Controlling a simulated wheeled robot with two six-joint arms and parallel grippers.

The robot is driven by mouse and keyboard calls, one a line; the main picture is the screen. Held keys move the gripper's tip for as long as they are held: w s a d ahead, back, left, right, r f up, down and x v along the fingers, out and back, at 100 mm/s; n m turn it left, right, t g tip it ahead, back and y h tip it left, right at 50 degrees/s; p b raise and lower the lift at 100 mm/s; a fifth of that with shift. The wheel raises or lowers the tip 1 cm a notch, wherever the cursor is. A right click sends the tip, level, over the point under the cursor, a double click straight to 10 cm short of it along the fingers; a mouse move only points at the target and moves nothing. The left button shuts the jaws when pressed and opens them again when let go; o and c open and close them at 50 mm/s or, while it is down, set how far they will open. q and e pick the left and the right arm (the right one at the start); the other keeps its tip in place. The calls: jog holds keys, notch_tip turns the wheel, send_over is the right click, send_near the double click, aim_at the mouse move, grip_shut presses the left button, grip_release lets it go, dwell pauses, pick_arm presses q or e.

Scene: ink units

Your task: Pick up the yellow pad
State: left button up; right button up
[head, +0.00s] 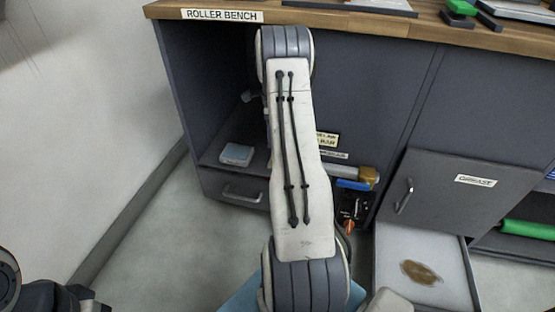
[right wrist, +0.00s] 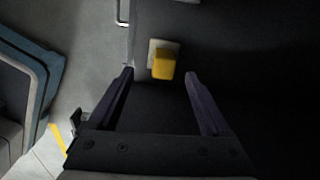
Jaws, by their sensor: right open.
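The yellow pad (right wrist: 163,64) shows in the right wrist view as a small yellow block. It rests on or against a pale square piece (right wrist: 155,47) on a dark surface. My right gripper (right wrist: 160,76) is open, with one finger to each side of the pad and the pad just beyond the fingertips. Nothing is between the fingers, and they do not appear to touch the pad. My left gripper is not clearly in view.
The roller bench has a wooden top (head: 380,20) above the bay. A pale blue block (head: 236,154) lies on the bay's shelf, left of my arm. A brass-and-blue item (head: 358,181) is close on the right. An open drawer (head: 455,285) with a brown patch juts out lower right.

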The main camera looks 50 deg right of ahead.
jog(key=shift+m, duration=0.5)
jog(key=f+b, duration=0.1)
jog(key=f, duration=0.1)
jog(key=f+b, duration=0.1)
jog(key=f, duration=0.1)
jog(key=d+f+b, duration=0.1)
jog(key=f, duration=0.1)
jog(key=shift+s, duration=0.2)
jog(key=f+b, duration=0.4)
jog(key=f, duration=0.1)
jog(key=shift+s+d, duration=0.15)
jog(key=shift+d, duration=0.05)
jog(key=shift+r, duration=0.1)
grip_shut()
